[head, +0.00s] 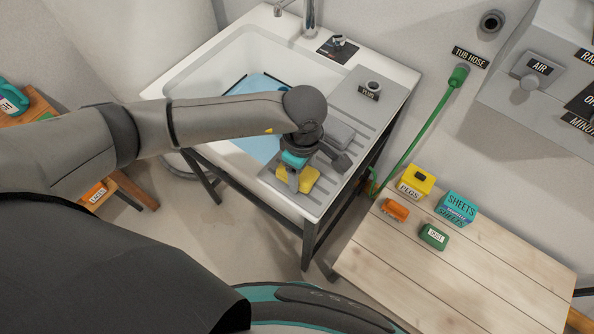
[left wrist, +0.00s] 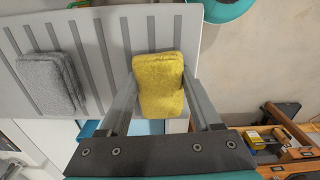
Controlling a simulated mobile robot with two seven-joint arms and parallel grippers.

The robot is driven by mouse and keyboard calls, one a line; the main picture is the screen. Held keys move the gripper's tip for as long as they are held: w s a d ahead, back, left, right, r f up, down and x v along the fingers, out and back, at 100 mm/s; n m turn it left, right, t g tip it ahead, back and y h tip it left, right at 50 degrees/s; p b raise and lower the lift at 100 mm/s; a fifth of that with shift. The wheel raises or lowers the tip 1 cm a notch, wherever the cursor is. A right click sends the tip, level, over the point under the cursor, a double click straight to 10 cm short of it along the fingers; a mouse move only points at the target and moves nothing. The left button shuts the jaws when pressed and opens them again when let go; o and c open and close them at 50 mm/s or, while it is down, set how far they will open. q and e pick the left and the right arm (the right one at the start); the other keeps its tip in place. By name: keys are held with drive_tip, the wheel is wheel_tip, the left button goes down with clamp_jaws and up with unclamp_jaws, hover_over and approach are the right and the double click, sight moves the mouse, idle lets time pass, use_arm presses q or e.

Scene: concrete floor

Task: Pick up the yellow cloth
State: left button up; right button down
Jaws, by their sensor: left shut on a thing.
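The yellow cloth (head: 303,179) is a small folded pad at the near end of the sink's grey ribbed drainboard. In the left wrist view the yellow cloth (left wrist: 158,84) sits between the two fingers, which touch its sides. My left gripper (head: 293,181) reaches down over the drainboard and is shut on the cloth. The left gripper also shows in the left wrist view (left wrist: 159,90). I cannot tell whether the cloth is lifted clear of the board. My right gripper is not in view.
A grey cloth (left wrist: 50,83) lies beside it on the drainboard (head: 378,98). The sink basin (head: 290,48) holds blue water. A wooden table (head: 450,270) at right carries a yellow pegs box (head: 416,182), a teal sheets box (head: 456,207), an orange block (head: 396,209) and a green block (head: 433,237).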

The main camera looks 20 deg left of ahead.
use_arm(q)
drive_tip(key=c, duration=0.7)
drive_tip(key=shift+r, duration=0.1)
